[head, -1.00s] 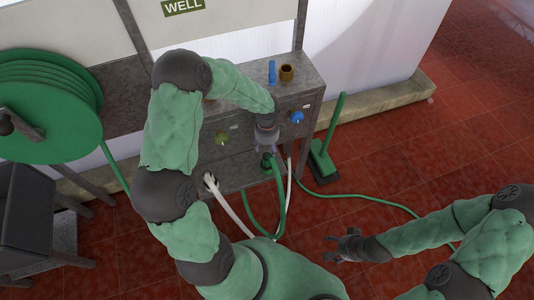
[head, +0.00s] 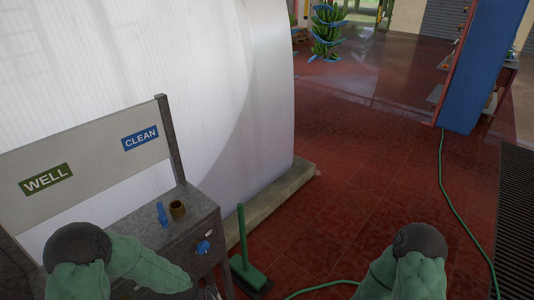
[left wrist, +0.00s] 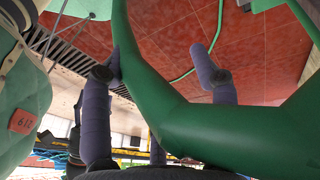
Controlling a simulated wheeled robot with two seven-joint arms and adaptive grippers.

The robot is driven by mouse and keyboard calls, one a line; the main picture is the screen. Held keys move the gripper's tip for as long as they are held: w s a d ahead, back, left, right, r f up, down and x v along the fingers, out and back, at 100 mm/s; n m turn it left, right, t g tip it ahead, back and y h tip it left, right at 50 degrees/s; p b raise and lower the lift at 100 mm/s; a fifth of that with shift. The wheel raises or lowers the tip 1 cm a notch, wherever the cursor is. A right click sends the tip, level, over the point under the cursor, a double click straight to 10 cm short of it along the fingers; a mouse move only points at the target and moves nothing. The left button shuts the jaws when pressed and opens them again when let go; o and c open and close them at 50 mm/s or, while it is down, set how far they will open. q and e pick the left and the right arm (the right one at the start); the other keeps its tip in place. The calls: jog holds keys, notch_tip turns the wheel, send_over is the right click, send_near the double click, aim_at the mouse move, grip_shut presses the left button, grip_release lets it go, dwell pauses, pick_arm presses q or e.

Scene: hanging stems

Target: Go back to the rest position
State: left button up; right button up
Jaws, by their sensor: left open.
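My left arm (head: 130,265) comes in at the lower left of the head view, beside the grey bench; its gripper is below or outside that picture. In the left wrist view my left gripper (left wrist: 157,62) is open, its purple-grey fingers spread apart.
The grey bench (head: 190,222) carries a blue item (head: 162,214), a brown ring (head: 178,209) and a blue knob (head: 203,247). A green broom (head: 243,240) stands beside it. A blue pillar (head: 480,65) and hanging green bunches (head: 326,30) are farther off. Red floor (head: 350,150) is open between.

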pick_arm(q)
jog(key=s+d+f+n, duration=0.6)
jog(key=s+n, duration=0.5)
jog(key=shift+d+f+n+h, duration=0.2)
jog(key=shift+d+n+h, duration=0.1)
jog(key=shift+n+h, duration=0.1)
jog(key=shift+s, duration=0.1)
